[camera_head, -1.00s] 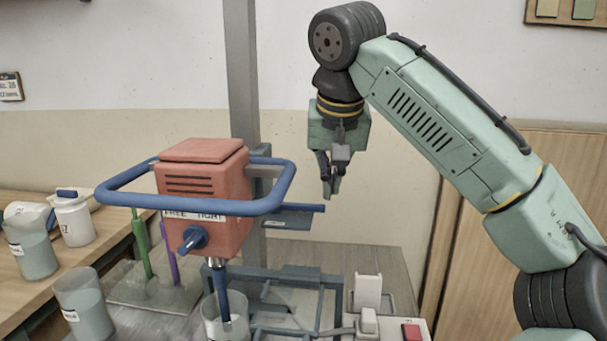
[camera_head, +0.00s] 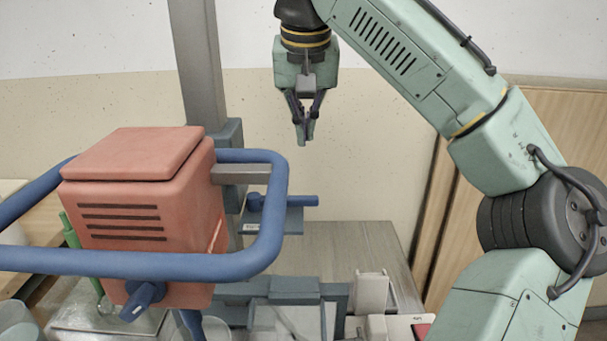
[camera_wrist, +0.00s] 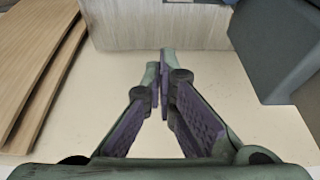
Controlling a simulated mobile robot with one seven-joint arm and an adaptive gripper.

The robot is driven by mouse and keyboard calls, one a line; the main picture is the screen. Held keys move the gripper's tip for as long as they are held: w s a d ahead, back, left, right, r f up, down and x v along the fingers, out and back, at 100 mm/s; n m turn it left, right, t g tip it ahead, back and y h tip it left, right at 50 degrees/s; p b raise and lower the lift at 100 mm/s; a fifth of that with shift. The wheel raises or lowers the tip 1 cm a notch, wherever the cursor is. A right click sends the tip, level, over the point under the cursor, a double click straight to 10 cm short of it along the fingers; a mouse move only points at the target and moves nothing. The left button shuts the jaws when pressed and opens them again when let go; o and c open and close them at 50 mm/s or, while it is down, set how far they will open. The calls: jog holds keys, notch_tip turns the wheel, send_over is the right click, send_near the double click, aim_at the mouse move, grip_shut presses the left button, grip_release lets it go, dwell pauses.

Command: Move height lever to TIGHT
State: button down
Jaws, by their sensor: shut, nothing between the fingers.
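The mixer's red head (camera_head: 138,215) stands at the left, ringed by a blue guard bar. A blue lever (camera_head: 290,201) sticks out to the right beside the column, over a small grey plate (camera_head: 275,222) with a white label too small to read. A blue knob (camera_head: 143,297) on the front of the head points down and left; its FREE/TIGHT label is hidden behind the guard bar. I cannot tell for sure which is the height lever. My gripper (camera_head: 306,138) is shut and empty, pointing down, apart from and above the blue lever in the picture. Its fingers (camera_wrist: 162,75) also show in the wrist view.
A grey column (camera_head: 200,75) rises behind the head. The guard bar (camera_head: 269,215) lies between the head and the blue lever. A grey bench (camera_head: 365,250) is below, with a light-coloured block (camera_head: 370,293) on it. Free air surrounds my gripper in front of the wall.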

notch_tip(320, 180, down, 10)
jog(key=p, duration=0.1)
jog(key=shift+s+r, duration=0.25)
jog(key=shift+s, duration=0.05)
dwell(0.3)
jog(key=shift+a, duration=0.15)
jog(key=shift+s+p, duration=0.15)
jog(key=shift+p, duration=0.15)
